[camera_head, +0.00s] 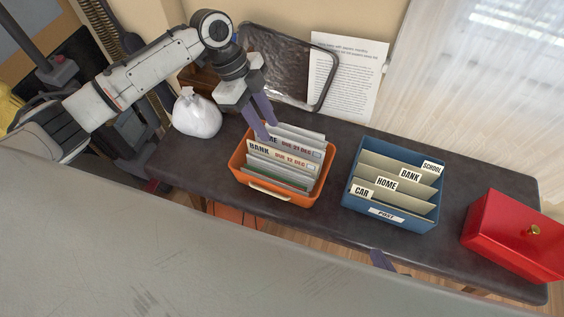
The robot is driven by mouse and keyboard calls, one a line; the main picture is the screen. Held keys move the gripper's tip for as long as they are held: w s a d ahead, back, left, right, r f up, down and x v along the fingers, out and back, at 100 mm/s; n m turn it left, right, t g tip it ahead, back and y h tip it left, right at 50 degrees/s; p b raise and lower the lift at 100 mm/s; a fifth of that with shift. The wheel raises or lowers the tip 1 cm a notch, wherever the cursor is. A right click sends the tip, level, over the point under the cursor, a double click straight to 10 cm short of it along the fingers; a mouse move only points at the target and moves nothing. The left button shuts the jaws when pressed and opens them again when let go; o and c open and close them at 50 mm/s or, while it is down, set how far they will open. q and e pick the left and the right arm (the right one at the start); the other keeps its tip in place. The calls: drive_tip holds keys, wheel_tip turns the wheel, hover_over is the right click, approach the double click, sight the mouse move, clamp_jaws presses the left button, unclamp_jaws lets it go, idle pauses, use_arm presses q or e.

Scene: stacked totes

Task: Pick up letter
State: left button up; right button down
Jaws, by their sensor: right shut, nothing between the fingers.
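Several letters stand upright in an orange tray (267,198). The front ones include a white letter marked BANK, due 12 Dec (285,158), and behind it one whose label ends in "ME", due 21 Dec (300,144). My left gripper (268,132) reaches down at the tray's back left, its purple fingers apart at the top edge of the letters. One finger covers part of the "ME" label. I cannot tell whether a letter edge lies between the fingers. My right gripper (382,259) is shut and empty, mostly hidden, below the table's front edge.
A blue POST box (390,222) with dividers CAR, HOME, BANK and SCHOOL stands right of the tray. A red box (512,238) with a brass knob is at the right. A white bag (196,115), a dark metal tray (287,68) and a printed sheet (348,80) are behind.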

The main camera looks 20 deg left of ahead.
sight(281, 152)
use_arm(q)
drive_tip(key=b+x, duration=0.1)
drive_tip(key=x, duration=0.7)
drive_tip(key=shift+d+f, duration=0.1)
drive_tip(key=shift+f, duration=0.15)
clamp_jaws()
